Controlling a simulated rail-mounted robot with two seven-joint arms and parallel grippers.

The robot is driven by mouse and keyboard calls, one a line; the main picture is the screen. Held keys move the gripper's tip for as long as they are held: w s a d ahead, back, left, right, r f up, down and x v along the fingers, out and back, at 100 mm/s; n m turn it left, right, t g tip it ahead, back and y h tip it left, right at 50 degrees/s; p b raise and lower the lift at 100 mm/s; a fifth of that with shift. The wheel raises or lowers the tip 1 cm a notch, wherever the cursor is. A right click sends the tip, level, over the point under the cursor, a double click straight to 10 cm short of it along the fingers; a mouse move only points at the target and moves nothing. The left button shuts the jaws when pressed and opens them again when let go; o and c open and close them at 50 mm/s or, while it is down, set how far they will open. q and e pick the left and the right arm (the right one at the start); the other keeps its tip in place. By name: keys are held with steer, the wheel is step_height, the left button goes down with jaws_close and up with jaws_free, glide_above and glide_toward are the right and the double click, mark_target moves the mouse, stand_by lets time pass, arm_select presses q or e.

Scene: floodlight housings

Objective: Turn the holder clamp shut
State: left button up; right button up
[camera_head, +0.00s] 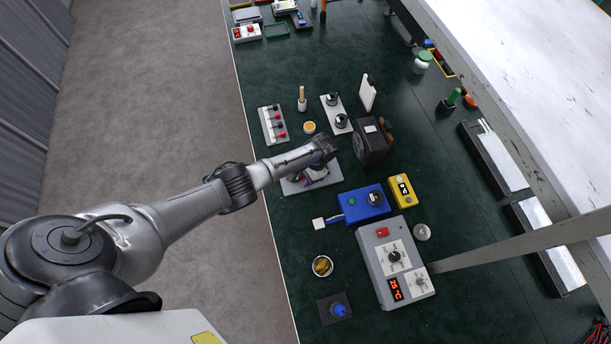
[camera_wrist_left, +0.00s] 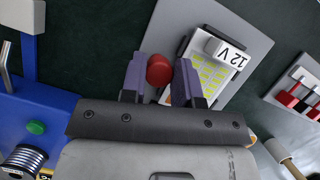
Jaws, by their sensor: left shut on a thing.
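The holder is a grey plate (camera_wrist_left: 165,25) that carries a small LED panel (camera_wrist_left: 209,72) with a white "12 V" label. Its clamp shows as a round red knob (camera_wrist_left: 159,71) in the left wrist view. My left gripper (camera_wrist_left: 160,80) has its two purple fingers on either side of this knob and is shut on it. The clamp's lower part is hidden behind the fingers and gripper body. My right gripper is not in view.
A blue box (camera_head: 362,205) stands close to the holder, with a yellow meter (camera_head: 403,191) beyond it. A black floodlight housing (camera_head: 370,146) stands to the upper right. A switch plate (camera_head: 273,125) and an orange-topped cup (camera_head: 310,127) lie behind.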

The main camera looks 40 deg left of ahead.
arm_select(q)
steer(key=o, duration=0.9)
steer(key=p+v, duration=0.1)
steer(key=v, duration=1.2)
steer(key=shift+d+r+p, duration=0.1)
steer(key=shift+r+p, duration=0.2)
steer(key=shift+r, duration=0.05)
